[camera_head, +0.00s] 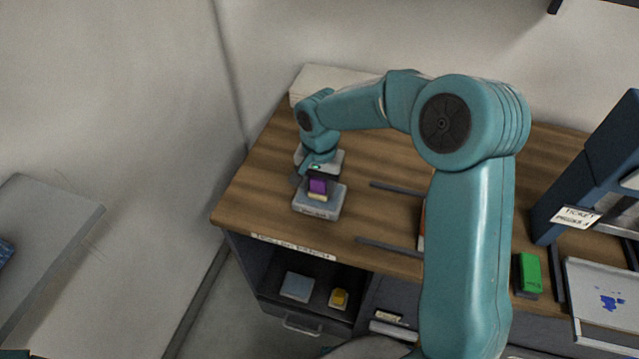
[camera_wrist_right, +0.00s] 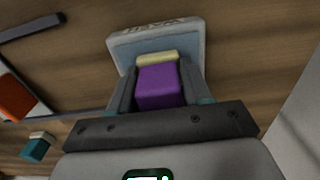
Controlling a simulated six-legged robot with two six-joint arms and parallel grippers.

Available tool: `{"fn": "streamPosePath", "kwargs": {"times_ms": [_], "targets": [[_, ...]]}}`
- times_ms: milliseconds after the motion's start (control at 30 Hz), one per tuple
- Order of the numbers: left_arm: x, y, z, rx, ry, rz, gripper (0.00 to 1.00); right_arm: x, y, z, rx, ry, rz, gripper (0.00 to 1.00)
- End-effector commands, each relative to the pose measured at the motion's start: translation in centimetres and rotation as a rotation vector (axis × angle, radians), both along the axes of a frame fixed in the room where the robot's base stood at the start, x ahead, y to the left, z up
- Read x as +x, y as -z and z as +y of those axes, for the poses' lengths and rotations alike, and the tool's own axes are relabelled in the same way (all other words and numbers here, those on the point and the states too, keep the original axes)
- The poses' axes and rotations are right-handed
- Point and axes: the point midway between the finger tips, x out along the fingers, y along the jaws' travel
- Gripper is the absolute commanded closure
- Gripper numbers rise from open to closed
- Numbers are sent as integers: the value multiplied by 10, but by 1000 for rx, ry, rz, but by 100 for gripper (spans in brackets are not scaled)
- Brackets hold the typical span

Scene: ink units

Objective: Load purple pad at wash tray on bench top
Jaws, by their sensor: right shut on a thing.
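My right gripper (camera_head: 314,178) is shut on the purple pad (camera_head: 318,186), a small purple block with a cream strip along one end. In the right wrist view the purple pad (camera_wrist_right: 158,90) sits between the two dark fingers, cream end away from the palm. The wash tray (camera_head: 330,208) is a shallow pale grey tray with a label on its front, on the bench top (camera_head: 265,190). The pad is at the tray's back part; I cannot tell whether it touches the floor. The wash tray (camera_wrist_right: 125,48) lies beyond the pad in the wrist view. My left gripper is not in view.
An open shelf below holds a grey-blue item (camera_head: 297,287) and a yellow block (camera_head: 339,298). Dark rails (camera_head: 395,188) lie right of the tray. A green block (camera_head: 529,272) and a blue-stained tray (camera_head: 590,285) are far right. A wall stands to the left.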

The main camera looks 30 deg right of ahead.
Motion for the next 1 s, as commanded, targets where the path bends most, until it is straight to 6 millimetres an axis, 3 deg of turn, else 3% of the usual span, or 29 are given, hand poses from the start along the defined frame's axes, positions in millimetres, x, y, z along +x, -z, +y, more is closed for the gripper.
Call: {"fn": "streamPosePath", "kwargs": {"times_ms": [167,1000], "targets": [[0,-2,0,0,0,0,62,-1,-2,1,1,-1,5,76],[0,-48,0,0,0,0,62,0,-71,0,0,0,1,76]]}}
